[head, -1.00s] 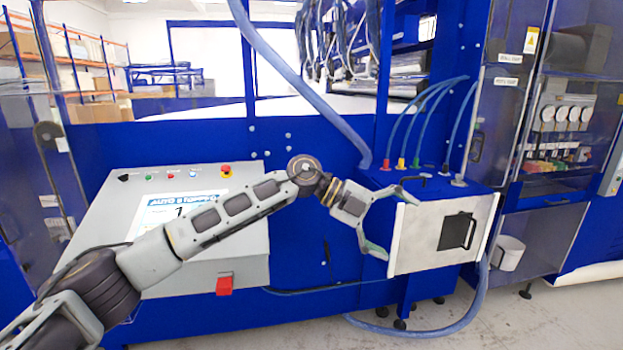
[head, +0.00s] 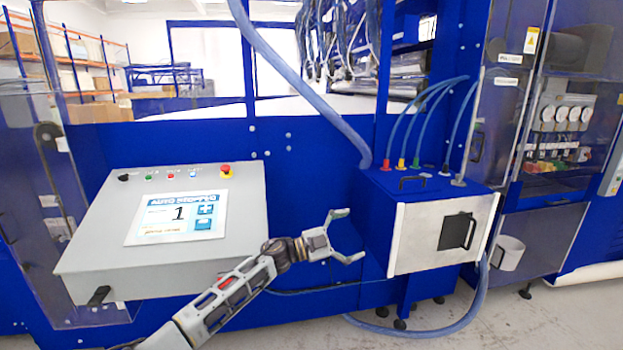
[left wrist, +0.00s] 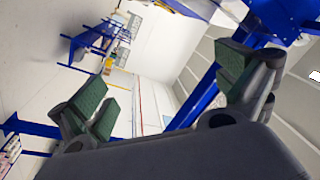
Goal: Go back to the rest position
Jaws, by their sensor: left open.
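My left gripper (head: 354,238) is open and empty in the head view. It is in front of the blue machine, to the left of the blue box (head: 378,215) with the light front door, and apart from it. In the left wrist view its two green-padded fingers (left wrist: 165,98) are spread wide with nothing between them. My left arm comes in from the bottom left and passes in front of the lower right part of the control panel. My right gripper is in neither view.
The grey control panel (head: 95,225) with its screen (head: 178,216) and buttons stands at the left. Blue hoses (head: 437,108) rise from the box top. A thick hose (head: 472,310) lies on the floor below. A glass-fronted cabinet (head: 545,230) stands at the right.

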